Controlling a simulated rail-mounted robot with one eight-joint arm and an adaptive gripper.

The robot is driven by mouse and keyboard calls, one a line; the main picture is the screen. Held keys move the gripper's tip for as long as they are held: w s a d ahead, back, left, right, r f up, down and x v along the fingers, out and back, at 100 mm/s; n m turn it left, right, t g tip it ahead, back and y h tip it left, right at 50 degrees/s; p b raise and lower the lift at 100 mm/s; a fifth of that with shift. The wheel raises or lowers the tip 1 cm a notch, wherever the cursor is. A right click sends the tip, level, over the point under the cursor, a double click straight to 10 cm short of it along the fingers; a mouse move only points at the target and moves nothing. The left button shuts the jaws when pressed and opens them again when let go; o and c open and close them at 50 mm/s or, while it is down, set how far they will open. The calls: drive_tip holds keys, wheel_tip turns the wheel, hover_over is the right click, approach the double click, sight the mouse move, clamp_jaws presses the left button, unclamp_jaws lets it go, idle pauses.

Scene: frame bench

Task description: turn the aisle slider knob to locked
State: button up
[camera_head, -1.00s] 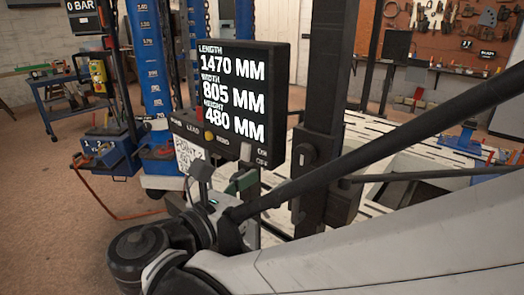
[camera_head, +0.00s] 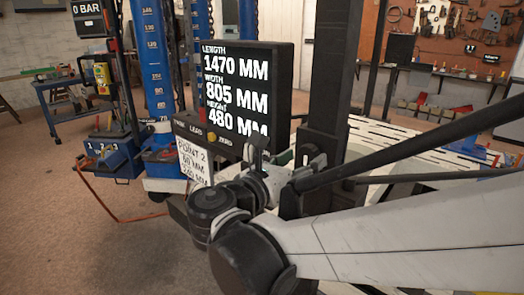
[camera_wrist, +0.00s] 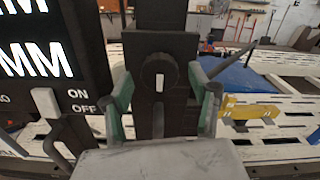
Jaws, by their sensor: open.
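A round dark knob (camera_wrist: 158,73) with a short upright white mark sits on the black slider block (camera_wrist: 180,50) on a dark post (camera_head: 333,80). In the wrist view, my gripper (camera_wrist: 165,88) is open, with one green-padded finger on each side of the knob. I see gaps between the fingers and the knob, and nothing is held. In the head view the knob is mostly hidden behind my wrist and gripper. I cannot read any locked or unlocked label on it.
The measuring display (camera_head: 240,95) stands close to the left of the post, with an ON/OFF lever (camera_wrist: 45,101) beneath its screen. A white slatted frame bench (camera_head: 385,135) lies behind. A yellow bracket (camera_wrist: 250,108) is to the right. A paper note (camera_head: 193,162) hangs below the display.

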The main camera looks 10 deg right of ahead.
drive_tip(key=shift+x, duration=1.15)
drive_tip(key=c, duration=1.2)
drive_tip(key=shift+o, duration=0.2)
